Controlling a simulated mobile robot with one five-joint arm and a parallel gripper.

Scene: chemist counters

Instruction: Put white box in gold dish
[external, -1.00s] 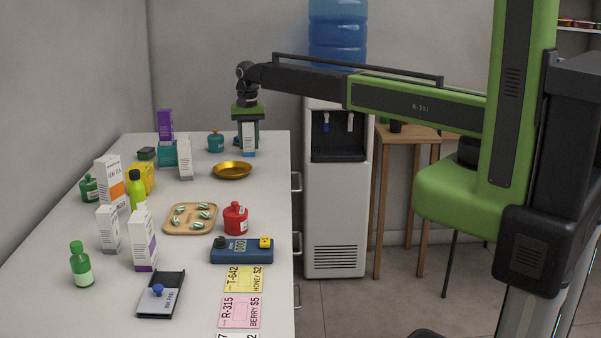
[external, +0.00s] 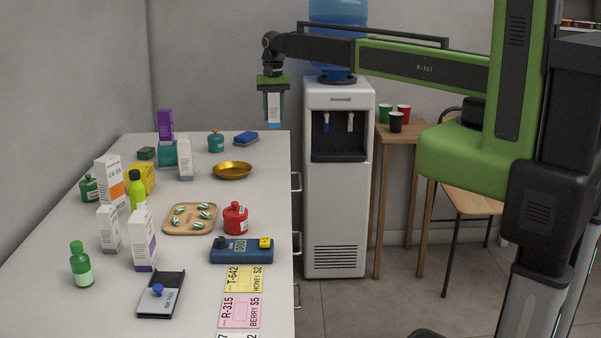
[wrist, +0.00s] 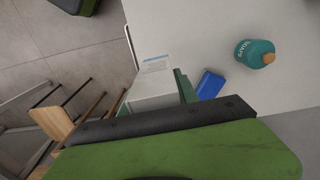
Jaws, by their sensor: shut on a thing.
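A white box with a blue lower end (external: 274,108) is held upright between the fingers of my gripper (external: 274,116). The box is raised in the air near the counter's far right corner. In the wrist view the white box (wrist: 155,88) shows between the green fingers of my gripper (wrist: 157,92). The gold dish (external: 232,170) is a shallow round bowl. It sits on the counter, lower and to the left of the box in the external view, and looks empty. The dish is not visible in the wrist view.
A teal jar (external: 216,142) and a blue sponge-like block (external: 246,138) stand behind the dish. White boxes, bottles and a pill tray (external: 190,218) fill the counter's left and middle. A red jar (external: 236,218) stands in front of the dish. A water cooler (external: 338,180) stands right of the counter.

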